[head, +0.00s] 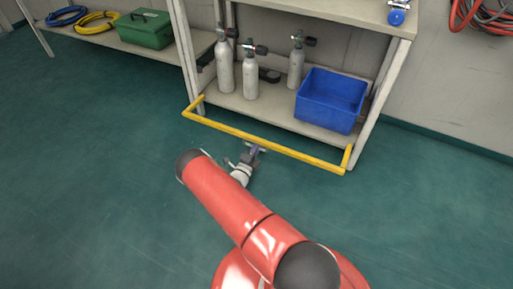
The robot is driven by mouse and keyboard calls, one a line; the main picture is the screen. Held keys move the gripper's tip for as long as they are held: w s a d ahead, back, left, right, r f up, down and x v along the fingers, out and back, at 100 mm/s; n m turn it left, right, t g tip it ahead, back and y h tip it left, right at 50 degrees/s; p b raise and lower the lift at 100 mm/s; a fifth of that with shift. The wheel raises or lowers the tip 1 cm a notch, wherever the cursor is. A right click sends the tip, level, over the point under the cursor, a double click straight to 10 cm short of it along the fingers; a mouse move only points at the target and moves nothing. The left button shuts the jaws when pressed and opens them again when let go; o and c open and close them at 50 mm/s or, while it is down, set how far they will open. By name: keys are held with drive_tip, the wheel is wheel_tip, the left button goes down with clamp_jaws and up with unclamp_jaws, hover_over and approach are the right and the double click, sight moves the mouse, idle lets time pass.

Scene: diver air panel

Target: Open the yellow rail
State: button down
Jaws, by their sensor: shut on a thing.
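The yellow rail (222,126) is a long bar with a short arm at each end. It stands out in front of the lower shelf of the rack, low over the green floor, and its end arms run back to the front legs. My gripper (256,148) is shut on the rail near the middle of its length. My red arm reaches to it from the lower right. The fingertips are small in the head view, and the stretch of rail between them is partly hidden.
On the lower shelf (222,98) behind the rail stand several grey cylinders (225,68) and a blue bin (331,99). A green case (145,29) and coiled hoses (97,20) lie on a bench at the upper left. The floor to the left is clear.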

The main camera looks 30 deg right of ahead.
sight(255, 141)
drive_tip(key=r+y+p, duration=0.1)
drive_tip(key=r+p, duration=0.1)
drive_tip(key=r+g+p, duration=0.1)
drive_tip(key=p, duration=0.1)
drive_tip(key=shift+s+a+r+y+p, duration=0.1)
drive_tip(key=shift+a+r+y+p, duration=0.1)
drive_tip(key=shift+r+y+p, duration=0.15)
drive_tip(key=shift+r, duration=0.5)
drive_tip(key=c, duration=1.6)
unclamp_jaws()
drive_tip(key=shift+p+v, duration=0.45)
drive_tip(key=shift+v, duration=3.45)
